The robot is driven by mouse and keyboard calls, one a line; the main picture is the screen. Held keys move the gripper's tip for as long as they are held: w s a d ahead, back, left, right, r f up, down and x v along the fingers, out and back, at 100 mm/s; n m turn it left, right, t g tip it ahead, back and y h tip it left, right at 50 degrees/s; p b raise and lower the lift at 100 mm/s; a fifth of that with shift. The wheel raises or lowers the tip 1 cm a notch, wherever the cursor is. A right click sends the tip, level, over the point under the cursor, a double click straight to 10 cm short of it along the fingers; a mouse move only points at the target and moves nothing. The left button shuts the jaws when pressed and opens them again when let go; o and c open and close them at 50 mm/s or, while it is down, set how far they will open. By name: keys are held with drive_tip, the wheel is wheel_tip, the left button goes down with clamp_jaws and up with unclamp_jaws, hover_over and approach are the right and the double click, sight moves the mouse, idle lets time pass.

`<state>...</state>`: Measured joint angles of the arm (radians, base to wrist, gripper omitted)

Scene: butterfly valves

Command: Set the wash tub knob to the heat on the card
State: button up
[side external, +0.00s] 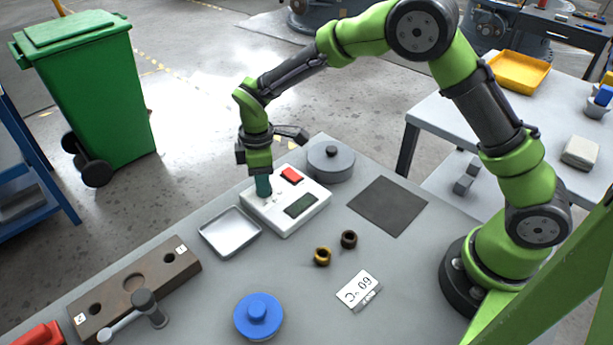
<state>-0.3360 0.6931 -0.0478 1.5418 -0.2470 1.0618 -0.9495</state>
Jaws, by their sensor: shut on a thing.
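A white box (300,216) with a red switch (291,174) and a dark green display (301,205) stands at the back of the table. It appears to be the wash tub unit. My gripper (264,194) points down over the box's left part, its teal fingertips at the top face. It is shut on what appears to be the knob, which the fingers hide. The knob's setting and any reading on the display cannot be made out. A white card (358,288) stands at the front right; its text looks upside down and seems to read 60 °C.
A grey round lidded pot (331,164) stands close behind the box. A shallow white tray (230,232) lies left of it, a dark mat (387,206) right. Brass (322,257) and brown (349,239) rings, a blue round piece (258,316) and a brown holed block (135,287) lie in front.

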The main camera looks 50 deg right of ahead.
drive_tip(key=m, duration=0.4)
drive_tip(key=shift+m, duration=0.3)
drive_tip(key=m, duration=0.3)
drive_tip(key=shift+m, duration=0.3)
drive_tip(key=m, duration=0.3)
drive_tip(key=shift+m, duration=0.3)
drive_tip(key=shift+r+m, duration=0.1)
drive_tip(key=shift+m, duration=1.7)
drive_tip(key=shift+d, duration=0.1)
drive_tip(key=o, duration=1)
drive_tip(key=shift+o, duration=0.2)
wheel_tip(320, 180, up, 17)
